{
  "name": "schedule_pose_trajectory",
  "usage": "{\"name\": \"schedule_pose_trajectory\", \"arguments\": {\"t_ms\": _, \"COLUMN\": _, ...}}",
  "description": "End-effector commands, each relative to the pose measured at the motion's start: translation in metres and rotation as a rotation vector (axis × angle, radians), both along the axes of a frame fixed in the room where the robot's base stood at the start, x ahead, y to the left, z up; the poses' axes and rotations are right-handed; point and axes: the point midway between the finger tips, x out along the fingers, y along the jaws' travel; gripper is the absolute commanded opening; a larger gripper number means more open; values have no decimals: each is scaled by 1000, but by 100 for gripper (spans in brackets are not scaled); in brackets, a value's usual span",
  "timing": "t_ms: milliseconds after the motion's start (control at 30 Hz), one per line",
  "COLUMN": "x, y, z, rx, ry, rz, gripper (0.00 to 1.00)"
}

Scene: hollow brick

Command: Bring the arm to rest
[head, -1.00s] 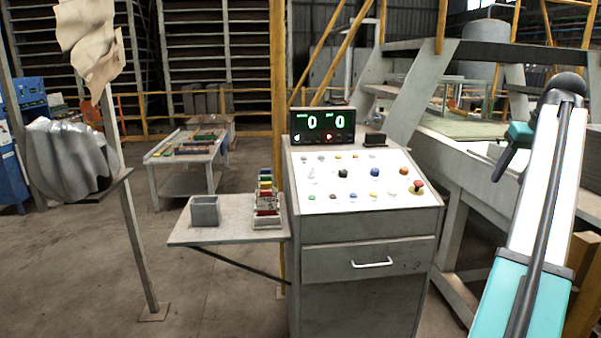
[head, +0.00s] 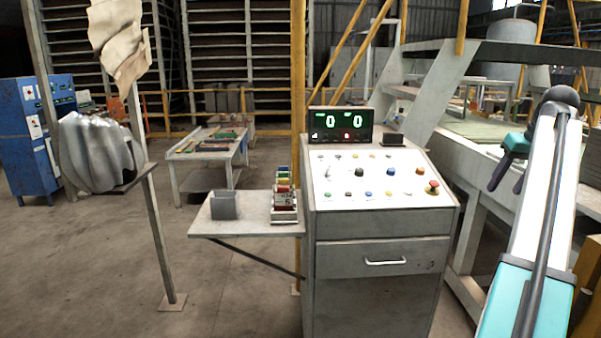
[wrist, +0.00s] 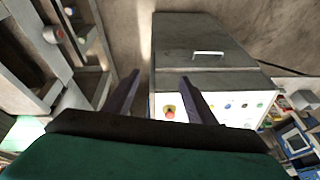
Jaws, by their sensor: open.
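My arm rises at the right of the head view, with its white and teal links in front of the platform. My gripper (head: 505,180) hangs to the left of the arm's upper end, teal with dark fingers. In the wrist view my gripper (wrist: 158,90) shows two dark fingers spread apart with nothing between them. It is open and empty. The control desk (head: 382,225) stands to the left of the gripper in the head view, apart from it. Its red stop button (wrist: 170,112) shows between the fingers in the wrist view.
A side shelf (head: 245,228) on the desk's left holds a grey box (head: 224,205) and a rack of coloured cards (head: 284,196). A post with a wrapped bundle (head: 98,152) stands at left. A work table (head: 208,150) is behind. The floor at front left is clear.

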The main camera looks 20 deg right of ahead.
Motion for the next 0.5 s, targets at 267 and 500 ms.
{"name": "schedule_pose_trajectory", "arguments": {"t_ms": 267, "x": 65, "y": 34, "z": -67, "rx": 72, "ry": 45, "rz": 94, "gripper": 51}}
{"name": "schedule_pose_trajectory", "arguments": {"t_ms": 500, "x": 123, "y": 88, "z": -153, "rx": 153, "ry": 110, "rz": 194, "gripper": 51}}
